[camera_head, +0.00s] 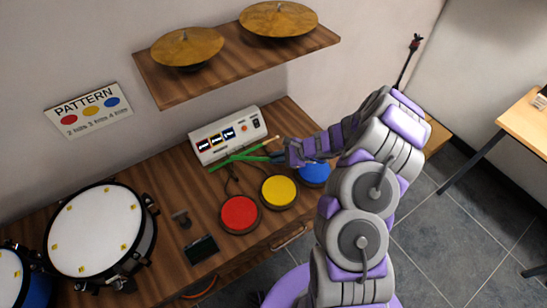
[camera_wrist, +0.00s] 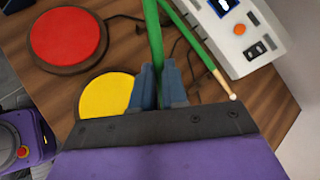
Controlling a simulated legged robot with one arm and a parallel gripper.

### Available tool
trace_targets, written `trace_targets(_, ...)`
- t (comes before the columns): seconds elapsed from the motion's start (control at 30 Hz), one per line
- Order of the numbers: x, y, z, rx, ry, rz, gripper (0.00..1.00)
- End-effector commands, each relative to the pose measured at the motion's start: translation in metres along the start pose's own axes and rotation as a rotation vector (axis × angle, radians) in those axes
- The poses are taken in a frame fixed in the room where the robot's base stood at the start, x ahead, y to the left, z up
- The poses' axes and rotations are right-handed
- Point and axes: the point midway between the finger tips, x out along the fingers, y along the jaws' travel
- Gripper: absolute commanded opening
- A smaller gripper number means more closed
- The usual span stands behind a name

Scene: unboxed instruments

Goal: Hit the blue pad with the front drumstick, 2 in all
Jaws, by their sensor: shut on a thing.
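The blue pad (camera_head: 314,174) is at the right end of the pad row, partly hidden behind my arm; the wrist view does not show it. My gripper (camera_head: 288,152) is above the table, left of the blue pad and behind the yellow one. In the wrist view its jaws (camera_wrist: 160,80) are shut on a green drumstick (camera_wrist: 152,35), which runs out of the top of the picture. A second green drumstick (camera_wrist: 195,43) with a pale wooden tip lies slanted beside it, by the console. I cannot tell whether the two sticks touch.
The red pad (camera_head: 240,214) and yellow pad (camera_head: 279,191) sit left of the blue one. A white console (camera_head: 228,134) stands behind. Drums (camera_head: 97,230) are at left, and cymbals (camera_head: 187,46) rest on a shelf (camera_head: 235,60) above. A pattern sign (camera_head: 88,109) hangs on the wall.

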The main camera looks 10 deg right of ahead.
Motion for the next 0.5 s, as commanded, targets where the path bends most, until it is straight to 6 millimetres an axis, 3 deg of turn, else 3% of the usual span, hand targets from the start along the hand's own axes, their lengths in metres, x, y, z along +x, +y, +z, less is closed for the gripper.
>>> trace_targets(0.3,0.004,0.001,0.004,-0.002,0.005,0.0,0.0)
trace_targets(0.5,0.026,0.012,-0.007,-0.004,0.008,0.003,0.0)
